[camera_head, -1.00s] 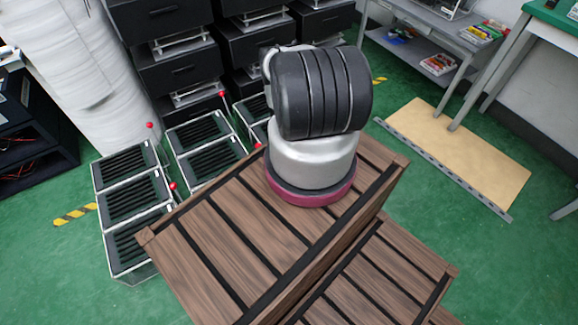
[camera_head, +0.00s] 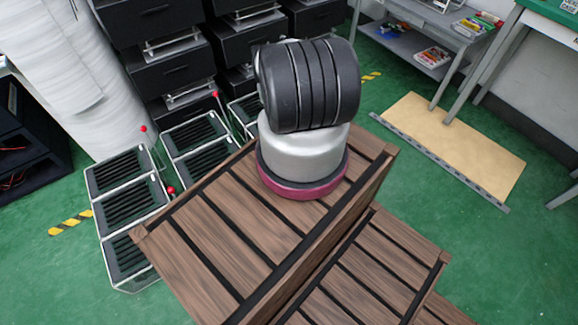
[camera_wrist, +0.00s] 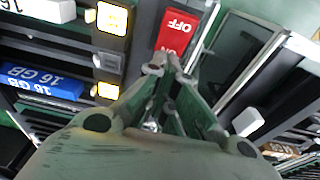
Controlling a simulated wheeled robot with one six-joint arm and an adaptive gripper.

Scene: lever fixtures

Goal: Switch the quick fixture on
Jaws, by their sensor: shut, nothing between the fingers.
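In the wrist view, my gripper (camera_wrist: 170,70) is shut and empty, its fingertips together. A red plate (camera_wrist: 176,30) with upside-down OFF and ON lettering shows just beyond the fingertips, which overlap its lower part. Whether they touch it, I cannot tell. The plate sits on a dark panel, which I take to be part of the quick fixture; no lever can be made out clearly there. In the head view, my gripper is hidden and no OFF/ON plate shows. Slotted black trays with red-knobbed levers (camera_head: 143,129) stand at the left; which one is the quick fixture is unclear.
In the wrist view, lit yellow squares (camera_wrist: 111,20) and a blue 16 GB module (camera_wrist: 42,82) lie left, and a metal-edged dark frame (camera_wrist: 240,60) right. In the head view, black drawers (camera_head: 165,70) stand behind the trays; green floor is open at right.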

